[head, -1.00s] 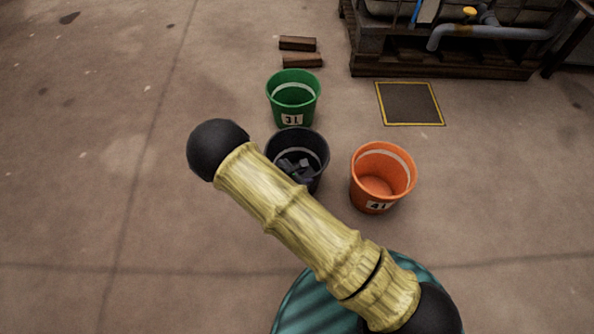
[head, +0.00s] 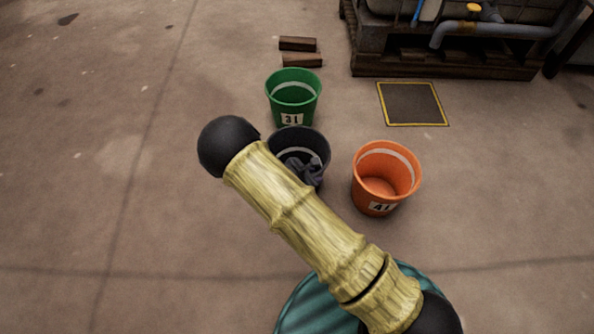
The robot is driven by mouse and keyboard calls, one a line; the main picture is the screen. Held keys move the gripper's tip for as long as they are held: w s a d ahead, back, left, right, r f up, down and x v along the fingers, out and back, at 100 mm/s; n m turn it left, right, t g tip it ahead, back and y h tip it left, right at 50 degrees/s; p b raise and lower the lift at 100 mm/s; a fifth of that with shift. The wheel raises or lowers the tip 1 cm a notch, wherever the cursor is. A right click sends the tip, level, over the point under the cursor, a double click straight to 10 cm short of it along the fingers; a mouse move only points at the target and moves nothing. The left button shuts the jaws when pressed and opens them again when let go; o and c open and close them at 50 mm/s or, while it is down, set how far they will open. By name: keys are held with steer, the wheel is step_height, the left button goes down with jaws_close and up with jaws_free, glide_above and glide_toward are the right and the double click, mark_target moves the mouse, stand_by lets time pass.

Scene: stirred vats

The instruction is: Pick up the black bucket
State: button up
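The black bucket (head: 318,143) stands on the floor near the middle of the head view, between a green and an orange bucket. My bamboo-like arm link covers its lower left part. A dark grey angular shape, which looks like my gripper (head: 304,170), shows over or inside the bucket's mouth. Its fingers are dark against the dark bucket, and I cannot make out whether they are open or shut, or whether they touch the bucket.
A green bucket (head: 293,95) marked 3L stands just behind, and an orange bucket (head: 386,178) marked 4L to the right. Two wooden blocks (head: 301,60) lie farther back. A yellow-edged floor plate (head: 412,104) lies before machinery on a pallet (head: 440,66). The left floor is clear.

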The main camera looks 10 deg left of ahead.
jaws_close()
stand_by(1.1)
steer(key=shift+s, duration=0.1)
